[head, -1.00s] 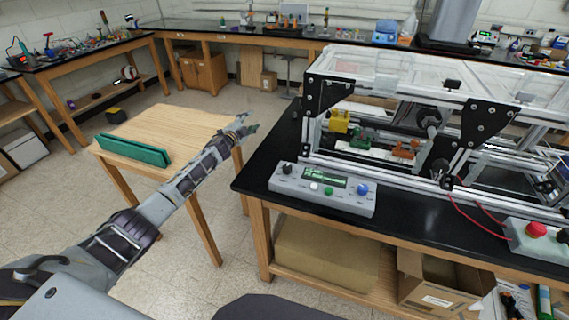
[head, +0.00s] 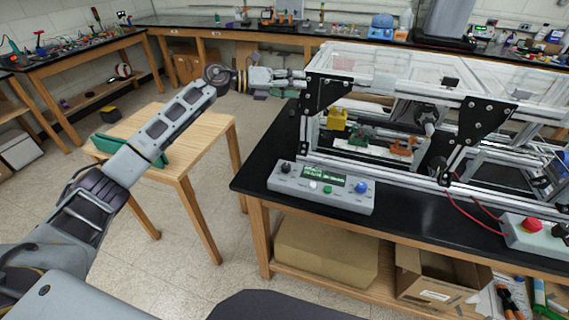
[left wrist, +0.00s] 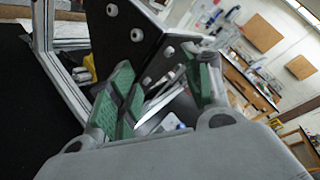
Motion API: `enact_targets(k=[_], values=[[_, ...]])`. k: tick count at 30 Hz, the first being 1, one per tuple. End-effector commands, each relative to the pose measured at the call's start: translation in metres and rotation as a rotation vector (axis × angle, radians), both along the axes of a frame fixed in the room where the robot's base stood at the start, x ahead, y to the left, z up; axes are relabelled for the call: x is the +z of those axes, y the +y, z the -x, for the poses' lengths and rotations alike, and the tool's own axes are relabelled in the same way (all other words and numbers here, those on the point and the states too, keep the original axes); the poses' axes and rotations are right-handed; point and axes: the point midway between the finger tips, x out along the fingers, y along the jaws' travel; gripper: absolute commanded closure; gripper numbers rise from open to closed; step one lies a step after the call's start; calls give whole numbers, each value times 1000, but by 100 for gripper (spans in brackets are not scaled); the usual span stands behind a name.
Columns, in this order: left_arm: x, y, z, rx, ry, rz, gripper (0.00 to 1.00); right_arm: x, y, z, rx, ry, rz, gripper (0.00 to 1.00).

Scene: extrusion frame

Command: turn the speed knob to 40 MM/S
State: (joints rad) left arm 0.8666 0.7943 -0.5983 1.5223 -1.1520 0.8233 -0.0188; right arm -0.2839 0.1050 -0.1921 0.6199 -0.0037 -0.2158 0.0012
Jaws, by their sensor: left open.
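The grey control box (head: 320,188) sits on the black bench top at its front left corner. It has a green display (head: 324,178), a black knob (head: 287,169) at its left, a blue knob (head: 361,187) at its right, and a white and a green button between. Its lettering is too small to read, so I cannot tell which knob sets the speed. My left gripper (head: 295,83) is open and empty, above and behind the box, close to the frame's upper left corner. Its green finger pads (left wrist: 164,88) show in the left wrist view; the box does not show clearly there.
The extrusion frame (head: 330,128) with black corner plates (head: 322,92) stands behind the box. A red stop button (head: 535,227) is at the right. A wooden table (head: 205,135) with a green part stands at the left. The bench left of the box is clear.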

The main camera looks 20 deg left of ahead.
Motion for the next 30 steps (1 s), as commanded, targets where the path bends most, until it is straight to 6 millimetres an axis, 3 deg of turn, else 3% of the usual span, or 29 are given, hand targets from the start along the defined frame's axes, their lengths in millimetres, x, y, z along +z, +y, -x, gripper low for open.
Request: enact_targets(k=[4,11,21,30], values=[[-17,-16,29,-97,-20,-181,51,1,-3,3,1,3,3,60],[-50,-22,70,-225,-35,-480,51,1,-4,13,1,15,3,60],[-88,7,120,-343,-24,-937,51,2,-2,12,1,15,2,60],[-98,33,139,-364,0,-1159,51,2,2,4,0,6,-3,60]])
